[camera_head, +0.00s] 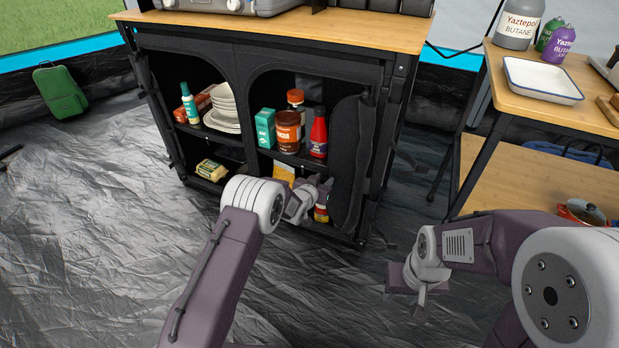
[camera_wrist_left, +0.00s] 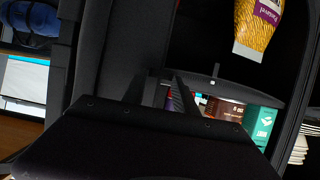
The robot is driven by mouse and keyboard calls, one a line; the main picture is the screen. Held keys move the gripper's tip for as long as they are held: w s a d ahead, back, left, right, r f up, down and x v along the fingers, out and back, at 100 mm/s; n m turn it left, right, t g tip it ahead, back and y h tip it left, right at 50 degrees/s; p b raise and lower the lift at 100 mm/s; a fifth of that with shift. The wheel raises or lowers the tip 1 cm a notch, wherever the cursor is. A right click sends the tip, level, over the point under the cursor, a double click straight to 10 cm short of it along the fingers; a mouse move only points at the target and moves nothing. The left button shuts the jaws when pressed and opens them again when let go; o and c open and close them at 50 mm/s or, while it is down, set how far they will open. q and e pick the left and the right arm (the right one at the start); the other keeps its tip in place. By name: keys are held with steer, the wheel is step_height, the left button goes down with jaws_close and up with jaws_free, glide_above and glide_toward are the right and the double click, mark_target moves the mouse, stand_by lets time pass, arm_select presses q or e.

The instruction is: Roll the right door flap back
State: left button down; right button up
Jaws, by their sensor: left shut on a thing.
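The right door flap (camera_head: 346,145) is dark cloth. It hangs bunched along the right side of the cupboard's right-hand opening, leaving most of that opening uncovered. My left gripper (camera_head: 319,189) is at the flap's lower left edge, in front of the lower shelf, and is shut on the flap. In the left wrist view the left gripper's fingers (camera_wrist_left: 170,92) are against dark cloth, and the exact grip is hard to make out. My right gripper (camera_head: 411,294) is low over the floor, right of the cupboard. Its fingers look apart, with nothing between them.
The cupboard (camera_head: 270,33) holds a red bottle (camera_head: 318,135), a brown jar (camera_head: 287,132), a teal box (camera_head: 265,128) and stacked plates (camera_head: 223,105). A wooden table (camera_head: 495,82) with a white tray (camera_head: 541,80) stands at the right.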

arm_select(q)
steer(key=shift+s+d, duration=0.3)
steer(key=shift+d, duration=0.45)
steer(key=shift+s+d, duration=0.25)
steer(key=shift+d, duration=0.45)
arm_select(e)
steer(key=shift+s+d+r, duration=0.1)
steer(key=shift+s+d, duration=0.25)
steer(key=shift+d, duration=0.15)
arm_select(q)
steer(key=c, duration=1)
jaws_free()
steer(key=p, duration=0.5)
glide_toward(336, 178)
steer(key=r, duration=0.1)
steer(key=v, duration=0.4)
steer(key=shift+s+a+f, duration=0.1)
steer(key=shift+s+f, duration=0.15)
steer(key=shift+f, duration=0.1)
arm_select(e)
step_height(336, 178, up, 5)
steer(key=shift+f, duration=0.1)
